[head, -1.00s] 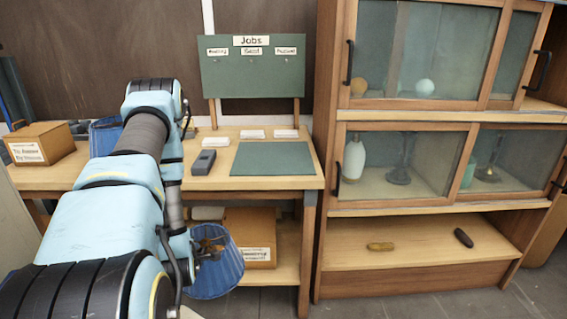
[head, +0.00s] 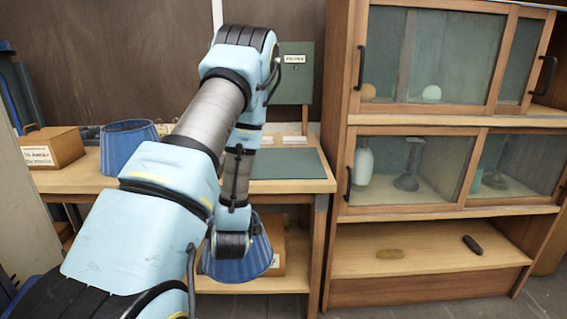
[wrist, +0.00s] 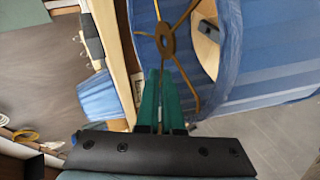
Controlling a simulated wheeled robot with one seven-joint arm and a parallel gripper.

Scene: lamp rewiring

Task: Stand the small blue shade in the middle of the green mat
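A blue shade (head: 255,257) is in my gripper, in front of the workbench and below its top. In the wrist view this shade (wrist: 275,50) is large and close, with a brass ring and spokes (wrist: 167,38) inside. My gripper's green fingers (wrist: 163,85) are close together on a spoke; my arm hides the gripper in the head view. A second blue shade (head: 128,147) stands on the bench top at the left and also shows in the wrist view (wrist: 98,97). I cannot tell for certain which shade is smaller. The green mat (head: 290,164) lies bare, partly behind my arm, on the bench's right part.
A labelled cardboard box (head: 52,147) stands at the bench's left end. A wooden cabinet (head: 440,213) with glass sliding doors stands close to the bench's right. A lower shelf (head: 285,282) runs under the bench.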

